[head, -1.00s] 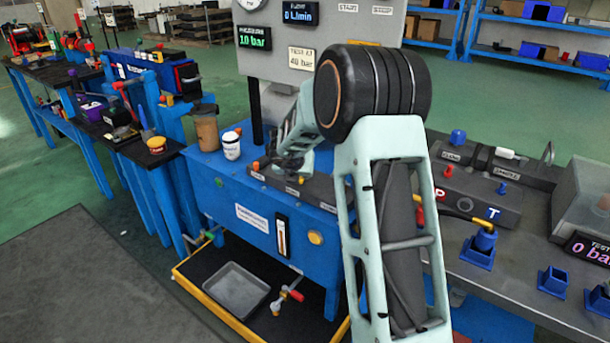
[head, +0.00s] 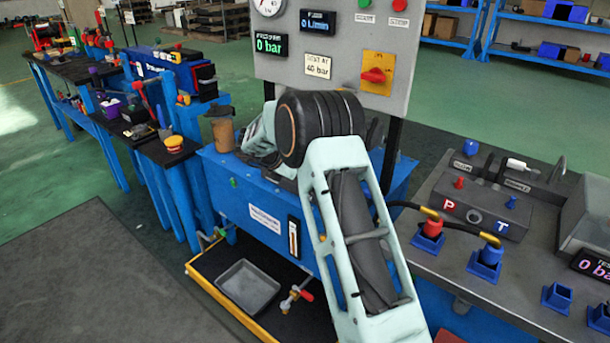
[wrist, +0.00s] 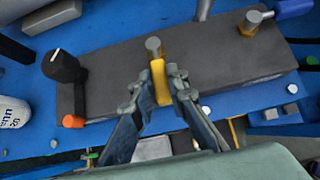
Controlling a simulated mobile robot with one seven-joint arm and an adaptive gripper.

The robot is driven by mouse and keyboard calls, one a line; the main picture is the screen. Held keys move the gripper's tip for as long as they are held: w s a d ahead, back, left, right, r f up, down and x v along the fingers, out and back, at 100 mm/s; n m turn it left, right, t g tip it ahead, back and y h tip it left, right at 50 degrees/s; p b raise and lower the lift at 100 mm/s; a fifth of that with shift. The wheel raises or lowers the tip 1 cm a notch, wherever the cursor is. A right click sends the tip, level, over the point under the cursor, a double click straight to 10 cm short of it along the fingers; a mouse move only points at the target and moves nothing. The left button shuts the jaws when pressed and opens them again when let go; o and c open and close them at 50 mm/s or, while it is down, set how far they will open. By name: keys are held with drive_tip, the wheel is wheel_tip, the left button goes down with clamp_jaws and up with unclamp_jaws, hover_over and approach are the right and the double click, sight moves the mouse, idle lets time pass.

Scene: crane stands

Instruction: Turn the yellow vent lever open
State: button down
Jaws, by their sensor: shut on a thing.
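The yellow vent lever (wrist: 159,84) shows in the wrist view, hanging down the picture from a grey pivot post on the dark manifold block (wrist: 110,75). My gripper (wrist: 157,86) is shut on the lever, one finger on each side of it. In the head view my own arm hides the lever and the gripper. The pressure display (head: 270,45) reads 0 bar.
On the block, a black knob (wrist: 64,67) stands to the left and another post (wrist: 255,20) to the right. A white can (wrist: 14,112) is at the left edge. The control panel (head: 340,40) rises behind my arm.

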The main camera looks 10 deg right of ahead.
drive_tip(key=c, duration=1.9)
unclamp_jaws()
drive_tip(key=v, duration=1.2)
